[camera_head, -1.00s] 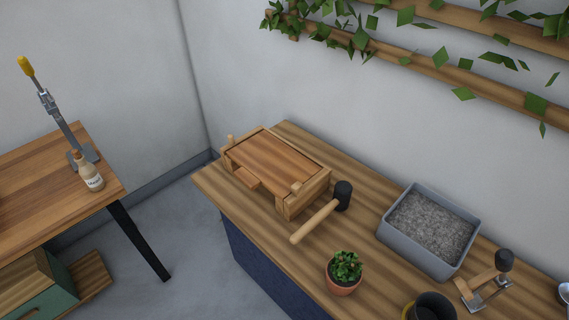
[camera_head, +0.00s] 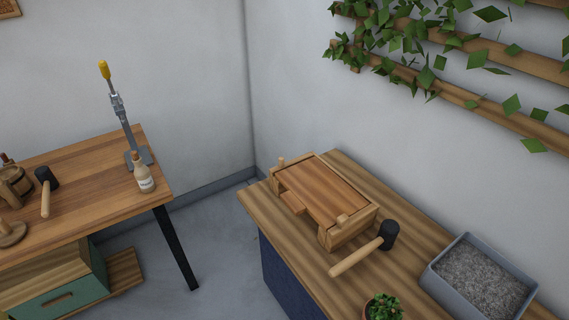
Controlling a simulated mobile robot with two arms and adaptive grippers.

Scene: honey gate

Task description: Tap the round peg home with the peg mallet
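A wooden box (camera_head: 354,231) with a reddish-brown slatted top stands on the bench at the right. Short light-wood pegs stick up from it: one at its far left corner (camera_head: 281,161) and one at its near end (camera_head: 343,219). A mallet with a black head (camera_head: 389,235) and light handle (camera_head: 356,257) lies on the bench beside the box's near end. A second, similar mallet (camera_head: 46,190) lies on the left table. I cannot tell which one is the peg mallet, or which peg is the round one. Neither of my grippers is in view.
The left table (camera_head: 90,170) also holds a lever press (camera_head: 124,120), a bottle (camera_head: 144,178) and a wooden mug (camera_head: 14,186). A grey tub of grey material (camera_head: 484,280) and a potted plant (camera_head: 384,308) stand on the right bench (camera_head: 290,252). Open floor (camera_head: 215,240) lies between.

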